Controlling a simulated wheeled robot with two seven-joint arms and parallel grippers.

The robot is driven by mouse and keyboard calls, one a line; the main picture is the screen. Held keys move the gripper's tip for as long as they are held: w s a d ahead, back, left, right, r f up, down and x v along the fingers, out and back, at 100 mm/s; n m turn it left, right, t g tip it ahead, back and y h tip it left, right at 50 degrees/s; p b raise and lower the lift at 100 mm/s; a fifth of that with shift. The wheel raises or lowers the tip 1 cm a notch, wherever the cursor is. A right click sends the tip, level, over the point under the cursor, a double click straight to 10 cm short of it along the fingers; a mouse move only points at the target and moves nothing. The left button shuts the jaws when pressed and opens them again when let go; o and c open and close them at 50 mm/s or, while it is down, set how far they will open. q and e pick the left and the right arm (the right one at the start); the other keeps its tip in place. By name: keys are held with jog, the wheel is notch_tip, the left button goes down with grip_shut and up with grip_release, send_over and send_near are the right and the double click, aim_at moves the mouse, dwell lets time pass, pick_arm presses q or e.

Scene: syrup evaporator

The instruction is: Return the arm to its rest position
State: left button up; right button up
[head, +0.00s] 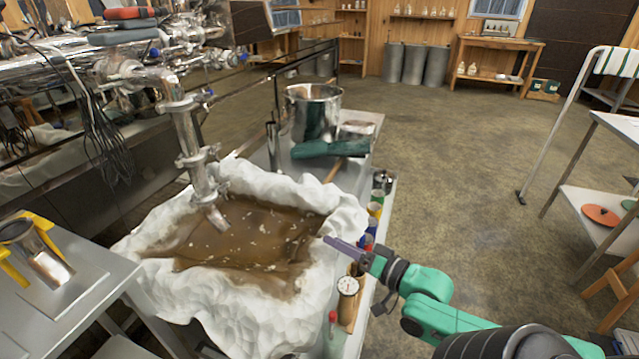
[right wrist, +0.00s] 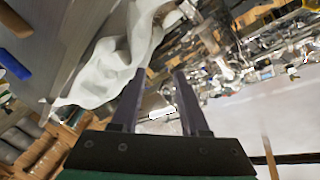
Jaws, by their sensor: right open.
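My right arm comes in from the lower right in the head view. Its gripper (head: 345,246) is over the right edge of a white cloth-lined basin (head: 345,211) of brown liquid. In the right wrist view the two fingers of the gripper (right wrist: 160,72) stand apart with nothing held between them. White cloth (right wrist: 110,77) shows behind the fingers there; I cannot tell whether they touch it. My left gripper is not in view.
A metal pipe (head: 190,140) ends over the liquid. A steel pot (head: 314,112) stands behind. A shelved table (head: 620,125) stands right. Open floor (head: 460,150) lies between.

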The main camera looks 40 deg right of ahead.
jog(key=s+d+f+g+h+p, duration=0.35)
jog(key=d+f, duration=0.45)
jog(key=f, duration=0.4)
jog(key=s+d+f+n+g+h+p, duration=0.1)
jog(key=s+f+g+h+p, duration=0.2)
jog(key=s+f, duration=0.7)
jog(key=s+a+f+n+g+y+p, duration=0.3)
jog(key=s+a+f+n+g, duration=0.5)
jog(key=s+a+f, duration=0.7)
jog(key=a+f+g+p, duration=0.1)
jog(key=a+f, duration=0.2)
jog(key=shift+a+f, duration=0.15)
jog(key=shift+f, duration=0.05)
